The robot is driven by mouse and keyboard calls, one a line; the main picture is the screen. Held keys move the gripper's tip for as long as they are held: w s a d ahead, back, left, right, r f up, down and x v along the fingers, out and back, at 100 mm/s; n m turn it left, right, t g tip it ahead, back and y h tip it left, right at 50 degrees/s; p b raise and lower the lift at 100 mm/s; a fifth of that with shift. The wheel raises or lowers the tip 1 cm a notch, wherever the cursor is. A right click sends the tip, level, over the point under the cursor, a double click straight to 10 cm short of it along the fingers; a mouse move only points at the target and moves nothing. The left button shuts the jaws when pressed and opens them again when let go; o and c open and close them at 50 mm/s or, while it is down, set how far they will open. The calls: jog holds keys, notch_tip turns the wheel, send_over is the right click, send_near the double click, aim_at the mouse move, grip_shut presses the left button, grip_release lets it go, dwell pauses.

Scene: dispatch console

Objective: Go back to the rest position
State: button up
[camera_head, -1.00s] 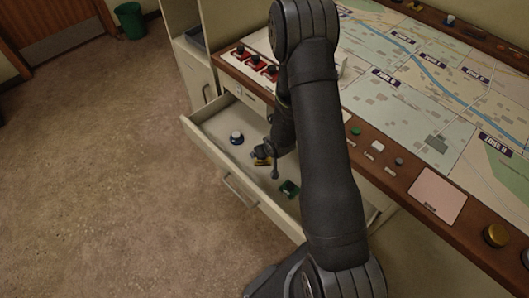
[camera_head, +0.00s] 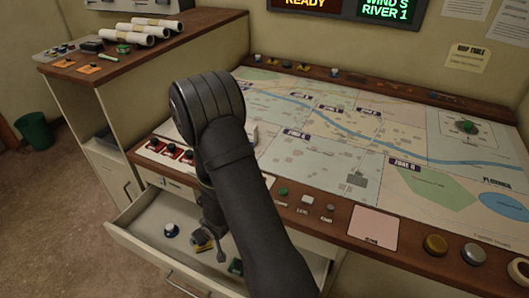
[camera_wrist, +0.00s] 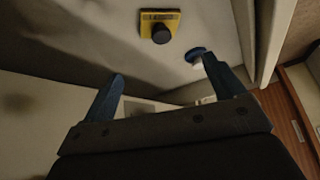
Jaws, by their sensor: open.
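My gripper (camera_head: 212,246) is inside the open drawer (camera_head: 135,243), with my arm coming down over it. In the wrist view its two blue-grey fingers are spread apart, with nothing between the tips. A yellow plate with a black knob (camera_wrist: 147,20) lies on the drawer floor ahead of the fingers. In the head view this yellow piece (camera_head: 201,238) is partly hidden by my gripper. A blue-based knob with a white part (camera_wrist: 196,54) is close to the right fingertip; it also shows in the head view (camera_head: 171,230).
A green piece (camera_head: 235,266) lies in the drawer beside my arm. The map console (camera_head: 330,130) stands above the drawer, with red switches (camera_head: 171,150) at its left edge. A side cabinet (camera_head: 120,165) stands left. Bare floor (camera_head: 55,220) lies left of the drawer.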

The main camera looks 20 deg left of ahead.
jog(key=x, duration=1.1)
jog(key=shift+a+f, duration=0.1)
jog(key=shift+f, duration=0.35)
jog(key=shift+r, duration=0.6)
